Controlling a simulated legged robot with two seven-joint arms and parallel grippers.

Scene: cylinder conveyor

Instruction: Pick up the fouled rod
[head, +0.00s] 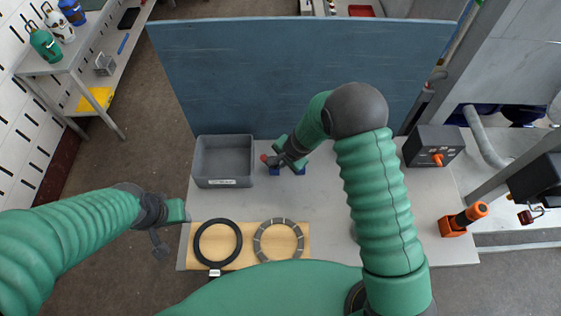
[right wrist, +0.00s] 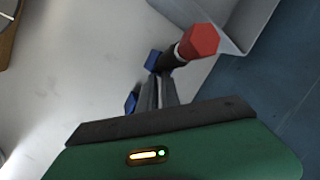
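The rod has a red hexagonal end (right wrist: 199,42) and a dark shaft (right wrist: 173,60), seen in the right wrist view. In the head view its red end (head: 264,158) shows just left of my right gripper (head: 279,160). In the right wrist view the two grey fingers (right wrist: 160,92) are close together around the dark shaft; the far part of the rod is hidden. Two blue supports (head: 274,171) (head: 300,170) are below the gripper. My left gripper (head: 172,222) hangs at the table's left edge, away from the rod; its fingers are unclear.
A grey bin (head: 223,160) stands left of the rod. A black ring (head: 217,244) and a grey segmented ring (head: 278,240) lie on a wooden board at the front. A blue panel (head: 300,70) stands behind the table. A dark box (head: 433,146) and an orange device (head: 462,220) are right.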

